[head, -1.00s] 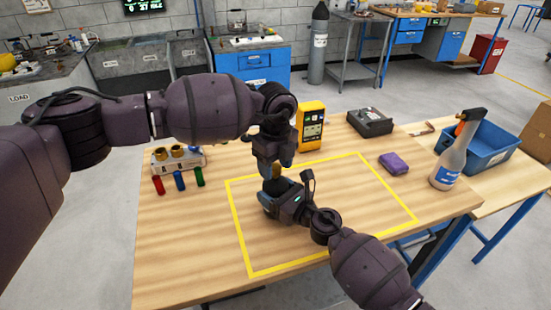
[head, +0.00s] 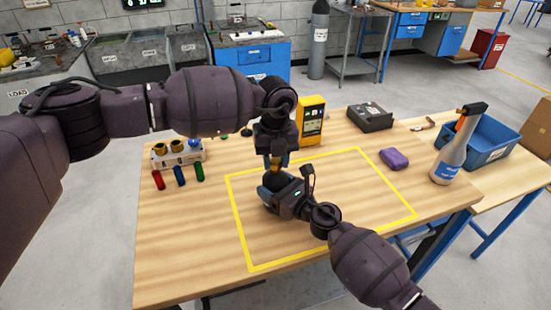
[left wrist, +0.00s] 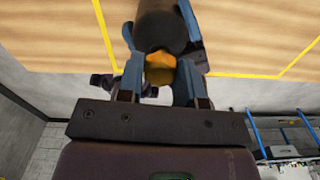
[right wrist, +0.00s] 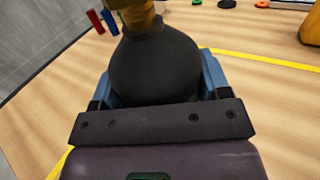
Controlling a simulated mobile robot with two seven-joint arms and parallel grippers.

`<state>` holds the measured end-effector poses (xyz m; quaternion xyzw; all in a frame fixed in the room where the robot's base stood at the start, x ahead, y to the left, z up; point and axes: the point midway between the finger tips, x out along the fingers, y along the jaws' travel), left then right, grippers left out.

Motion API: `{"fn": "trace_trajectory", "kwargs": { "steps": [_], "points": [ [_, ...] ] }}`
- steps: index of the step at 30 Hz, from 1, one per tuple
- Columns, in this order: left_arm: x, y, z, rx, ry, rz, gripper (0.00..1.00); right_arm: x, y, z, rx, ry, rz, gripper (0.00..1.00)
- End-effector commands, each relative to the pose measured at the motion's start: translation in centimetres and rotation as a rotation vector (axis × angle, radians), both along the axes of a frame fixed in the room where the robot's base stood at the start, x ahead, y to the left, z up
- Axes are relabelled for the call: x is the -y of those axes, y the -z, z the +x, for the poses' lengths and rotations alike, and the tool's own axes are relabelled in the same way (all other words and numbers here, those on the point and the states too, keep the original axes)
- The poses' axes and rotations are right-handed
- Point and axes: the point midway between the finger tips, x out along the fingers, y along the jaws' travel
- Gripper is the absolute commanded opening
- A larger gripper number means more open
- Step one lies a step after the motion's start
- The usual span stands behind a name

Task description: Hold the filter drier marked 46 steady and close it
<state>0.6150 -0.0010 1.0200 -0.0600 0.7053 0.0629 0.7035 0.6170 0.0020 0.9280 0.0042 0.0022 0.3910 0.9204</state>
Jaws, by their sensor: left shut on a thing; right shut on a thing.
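The filter drier has a dark, rounded body (right wrist: 155,65) with a brass end (right wrist: 140,16) in the right wrist view. It stands about upright over the area inside the yellow outline. My right gripper (head: 272,192) is shut around the dark body from the near side. My left gripper (head: 275,163) is above it and is shut on the brass end, which shows between its blue fingers in the left wrist view (left wrist: 159,68). The dark body also shows beyond those fingers. The mark 46 is not readable, and whether the brass end is fully seated cannot be told.
A white holder (head: 190,158) with brass rings is at left, with red (head: 157,180), blue (head: 179,176) and green (head: 199,171) cylinders before it. The front is clear.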

Motion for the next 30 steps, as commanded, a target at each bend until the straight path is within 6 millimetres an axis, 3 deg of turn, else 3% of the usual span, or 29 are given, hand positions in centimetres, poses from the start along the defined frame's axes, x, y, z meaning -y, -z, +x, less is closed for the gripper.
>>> {"fn": "trace_trajectory", "kwargs": {
  "steps": [30],
  "points": [
    [0.06,0.14,-0.04,-0.008,1.504,-0.006,0.05,0.01,0.18,-0.04,-0.004,0.000,0.000,0.04]
  ]
}}
